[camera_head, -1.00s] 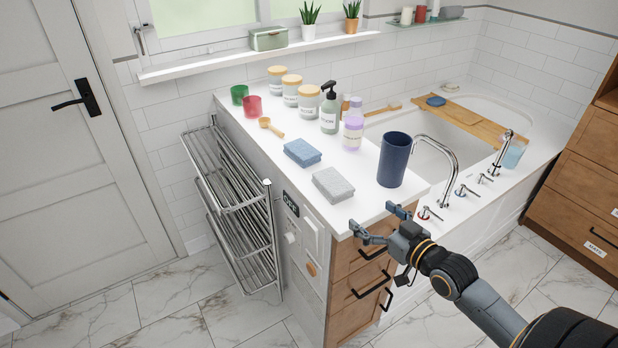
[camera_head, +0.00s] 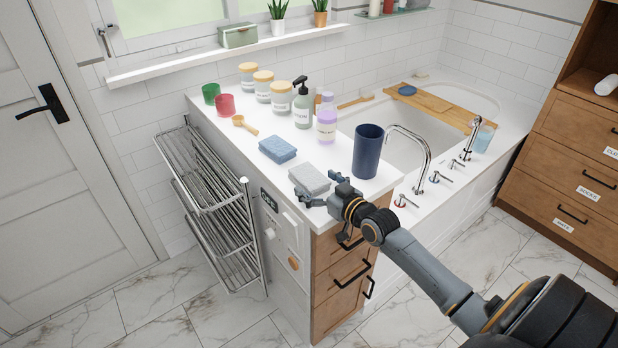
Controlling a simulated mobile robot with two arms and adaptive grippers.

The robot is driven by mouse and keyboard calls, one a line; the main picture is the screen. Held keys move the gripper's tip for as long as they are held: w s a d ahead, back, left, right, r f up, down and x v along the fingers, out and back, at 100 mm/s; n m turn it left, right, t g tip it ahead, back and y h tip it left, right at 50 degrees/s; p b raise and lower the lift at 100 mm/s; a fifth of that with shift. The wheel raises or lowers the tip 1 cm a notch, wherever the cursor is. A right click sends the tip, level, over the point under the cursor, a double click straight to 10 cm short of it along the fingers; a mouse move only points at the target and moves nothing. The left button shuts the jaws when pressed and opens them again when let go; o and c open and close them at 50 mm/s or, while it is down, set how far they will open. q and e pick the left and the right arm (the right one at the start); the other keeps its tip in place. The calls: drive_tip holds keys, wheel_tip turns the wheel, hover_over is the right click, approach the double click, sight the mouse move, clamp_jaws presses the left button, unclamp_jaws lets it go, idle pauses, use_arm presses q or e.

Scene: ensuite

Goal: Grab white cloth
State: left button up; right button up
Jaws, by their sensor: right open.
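A light grey-white folded cloth (camera_head: 310,176) lies flat near the front corner of the white counter (camera_head: 335,155). A blue folded cloth (camera_head: 277,149) lies behind it and to the left. My right gripper (camera_head: 316,188) is open at the near side of the light cloth, with one finger by its left near corner and the other by its right near side. The fingers cover part of its near edge. I cannot tell whether they touch it. My left gripper is not in view.
A dark blue cup (camera_head: 367,152) stands close right of the light cloth. A metal rack (camera_head: 212,205) stands left of the counter. A tap (camera_head: 415,160) is at right.

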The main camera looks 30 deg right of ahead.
drive_tip(key=shift+w+f, duration=0.15)
drive_tip(key=shift+w, duration=0.75)
drive_tip(key=shift+s, duration=0.1)
drive_tip(key=shift+c, duration=0.5)
drive_tip(key=c, duration=1.2)
drive_tip(key=shift+a, duration=0.1)
